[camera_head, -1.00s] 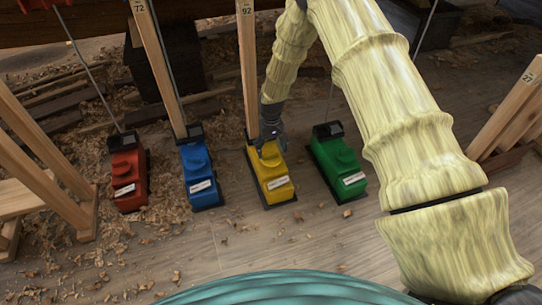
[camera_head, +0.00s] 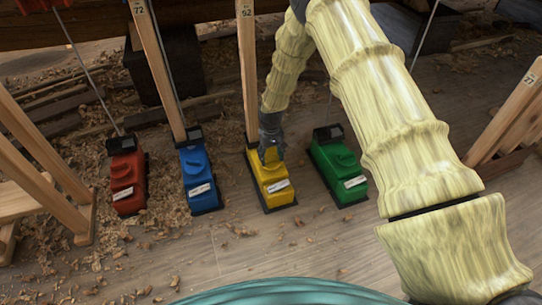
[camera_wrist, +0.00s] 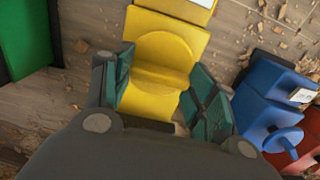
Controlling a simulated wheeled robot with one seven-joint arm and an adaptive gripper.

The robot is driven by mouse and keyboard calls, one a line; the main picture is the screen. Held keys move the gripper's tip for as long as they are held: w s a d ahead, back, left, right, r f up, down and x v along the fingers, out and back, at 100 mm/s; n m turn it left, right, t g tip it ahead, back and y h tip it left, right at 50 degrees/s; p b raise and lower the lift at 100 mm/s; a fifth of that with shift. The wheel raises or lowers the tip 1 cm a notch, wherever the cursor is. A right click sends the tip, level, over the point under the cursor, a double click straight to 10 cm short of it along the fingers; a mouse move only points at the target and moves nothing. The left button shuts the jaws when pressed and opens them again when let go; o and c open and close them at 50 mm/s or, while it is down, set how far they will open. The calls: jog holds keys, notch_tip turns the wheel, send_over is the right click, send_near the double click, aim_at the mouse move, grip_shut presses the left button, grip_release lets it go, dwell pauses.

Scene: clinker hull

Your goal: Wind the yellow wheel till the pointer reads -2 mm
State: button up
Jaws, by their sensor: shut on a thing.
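The yellow jack (camera_head: 270,187) stands on the floor, third from the left in a row of coloured jacks, with a white label on its near end. My gripper (camera_head: 271,155) reaches down to its far end from above. In the wrist view the yellow jack's body (camera_wrist: 165,48) shows its round raised part. The dark green fingers of my gripper (camera_wrist: 160,98) stand either side of its lower end, shut on the yellow wheel, which is mostly hidden by the fingers and palm. I cannot see the pointer or its scale.
The green jack (camera_head: 338,172) stands close on the right; the blue jack (camera_head: 199,178) and red jack (camera_head: 127,183) stand on the left. Wooden props (camera_head: 247,70) rise behind them. A wooden trestle (camera_head: 45,190) is at left. The near floor is clear apart from shavings.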

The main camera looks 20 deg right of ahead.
jog(key=shift+r, duration=0.1)
jog(key=m+p, duration=0.1)
jog(key=p, duration=0.1)
jog(key=shift+r+m+p, duration=0.15)
jog(key=shift+m+p, duration=0.15)
jog(key=shift+p, duration=0.1)
jog(key=m+p, duration=0.2)
jog(key=p, duration=0.1)
jog(key=m+p, duration=0.3)
jog(key=m, duration=0.1)
jog(key=shift+f+m+p, duration=0.2)
jog(key=shift+m+p, duration=1.1)
jog(key=shift+m, duration=0.8)
jog(key=o, duration=1)
